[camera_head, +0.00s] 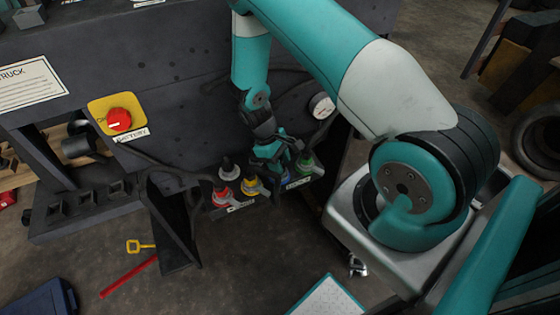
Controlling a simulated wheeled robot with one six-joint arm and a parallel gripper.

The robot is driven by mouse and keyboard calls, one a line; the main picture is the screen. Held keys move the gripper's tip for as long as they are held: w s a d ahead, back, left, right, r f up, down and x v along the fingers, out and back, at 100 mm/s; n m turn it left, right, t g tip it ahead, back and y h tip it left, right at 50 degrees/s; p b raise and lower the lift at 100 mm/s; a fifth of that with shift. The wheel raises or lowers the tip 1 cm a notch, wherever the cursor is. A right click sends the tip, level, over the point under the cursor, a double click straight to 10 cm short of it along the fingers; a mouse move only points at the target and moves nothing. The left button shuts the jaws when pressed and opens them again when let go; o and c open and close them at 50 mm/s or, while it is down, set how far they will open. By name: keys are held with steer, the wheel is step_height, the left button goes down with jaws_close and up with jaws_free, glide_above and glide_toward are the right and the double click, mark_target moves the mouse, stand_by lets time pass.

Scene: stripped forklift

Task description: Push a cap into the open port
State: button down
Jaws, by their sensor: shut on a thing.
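A row of coloured hydraulic ports sits at the lower edge of the dark forklift panel. A red port (222,196) is at the left, with a yellow port (252,187) beside it and a green port (307,164) at the right. A grey and black cap or fitting (228,170) stands above the red port. My gripper (272,166) points down over the row, between the yellow and green ports, and is shut on a small cap that its fingers mostly hide. I cannot tell whether that cap touches a port. Which port is open is too small to tell.
A red button on a yellow plate (118,118) is on the panel to the left. A round gauge (321,106) is right of my gripper. Dark cables run along the panel. A red rod (128,277) and yellow key-shaped piece (139,246) lie on the floor.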

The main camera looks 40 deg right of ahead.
steer(key=shift+f+b, duration=0.3)
steer(key=shift+f, duration=0.15)
stand_by(0.4)
steer(key=c, duration=0.6)
jaws_free()
steer(key=b+v, duration=0.3)
steer(key=v, duration=0.9)
steer(key=s+a+r+n+t+y, duration=0.1)
steer(key=s+a+r+t+y, duration=0.1)
steer(key=s+a+r, duration=0.45)
steer(key=s+a+r+t+y, duration=0.2)
steer(key=s+a+r, duration=0.2)
steer(key=a+r, duration=0.6)
steer(key=s+a+r+n+y, duration=0.1)
steer(key=s+a+r+y, duration=0.1)
steer(key=s+r, duration=0.4)
steer(key=s, duration=0.4)
steer(key=shift+a+r, duration=0.2)
steer(key=shift+r, duration=0.2)
